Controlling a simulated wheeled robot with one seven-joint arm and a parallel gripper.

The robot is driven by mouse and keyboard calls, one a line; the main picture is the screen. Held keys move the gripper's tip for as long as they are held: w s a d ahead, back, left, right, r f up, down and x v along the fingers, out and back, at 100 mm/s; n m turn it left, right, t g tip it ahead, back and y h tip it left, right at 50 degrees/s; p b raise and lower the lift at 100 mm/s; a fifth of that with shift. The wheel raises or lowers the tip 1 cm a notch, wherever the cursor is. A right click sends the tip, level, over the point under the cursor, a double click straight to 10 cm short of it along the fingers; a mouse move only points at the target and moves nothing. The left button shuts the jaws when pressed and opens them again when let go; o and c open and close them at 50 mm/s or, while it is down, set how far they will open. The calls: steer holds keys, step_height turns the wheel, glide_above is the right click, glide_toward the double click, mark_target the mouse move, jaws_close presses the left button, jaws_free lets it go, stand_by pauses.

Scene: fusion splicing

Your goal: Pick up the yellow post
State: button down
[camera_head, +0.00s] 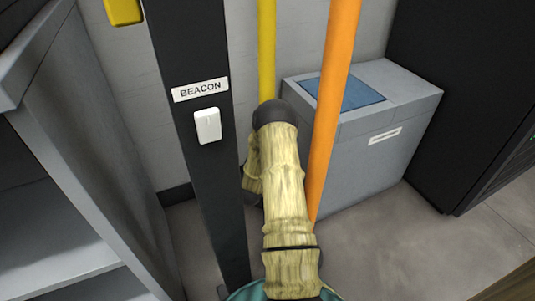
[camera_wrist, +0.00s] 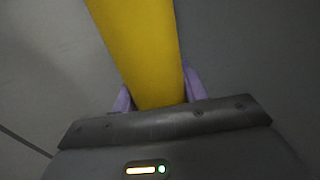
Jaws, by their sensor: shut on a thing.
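The yellow post (camera_head: 267,50) rises vertically behind my arm in the head view; its lower part is hidden by the arm. In the wrist view the yellow post (camera_wrist: 140,45) runs from the top edge down between the two pale purple fingers of my gripper (camera_wrist: 158,94). The fingers are shut on it, one on each side. In the head view my own arm hides the gripper. The post's lower end is not visible in either view.
An orange post (camera_head: 336,90) stands close to the right of my arm. A black column (camera_head: 185,50) with a BEACON label (camera_head: 201,90) and white switch (camera_head: 208,126) is at left. A grey bin (camera_head: 370,165) and dark cabinet (camera_head: 450,100) stand right; grey shelving (camera_head: 75,165) is far left.

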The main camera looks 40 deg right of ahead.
steer(key=shift+r+p, duration=0.85)
steer(key=shift+r, duration=1.1)
